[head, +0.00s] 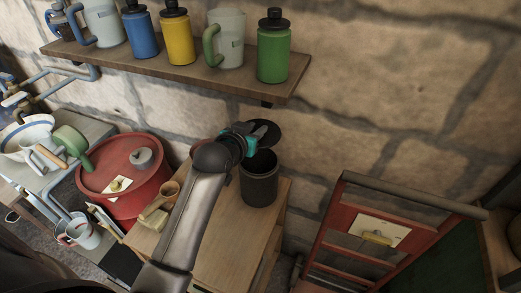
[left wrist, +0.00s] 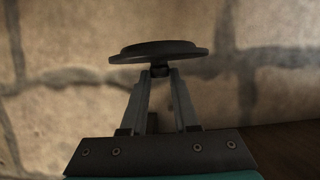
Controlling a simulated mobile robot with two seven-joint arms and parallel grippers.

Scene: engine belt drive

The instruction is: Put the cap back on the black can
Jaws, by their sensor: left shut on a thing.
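The black can (head: 259,181) stands upright on a wooden cabinet, its top open. My left gripper (head: 256,135) is above the can's back left rim, shut on the black cap (head: 268,131). The cap also shows in the left wrist view (left wrist: 158,51), where the two fingers (left wrist: 160,74) close on the small knob under its disc. In the head view the cap is tilted and apart from the can, above its rim. Part of the cap is hidden behind the gripper. My right gripper is not in view.
A wall shelf (head: 170,64) with bottles and jugs hangs above and behind. A red drum (head: 123,198) stands left of the cabinet (head: 225,245), with a wooden scoop (head: 160,199) on the cabinet's left. A red hand truck (head: 375,222) stands to the right.

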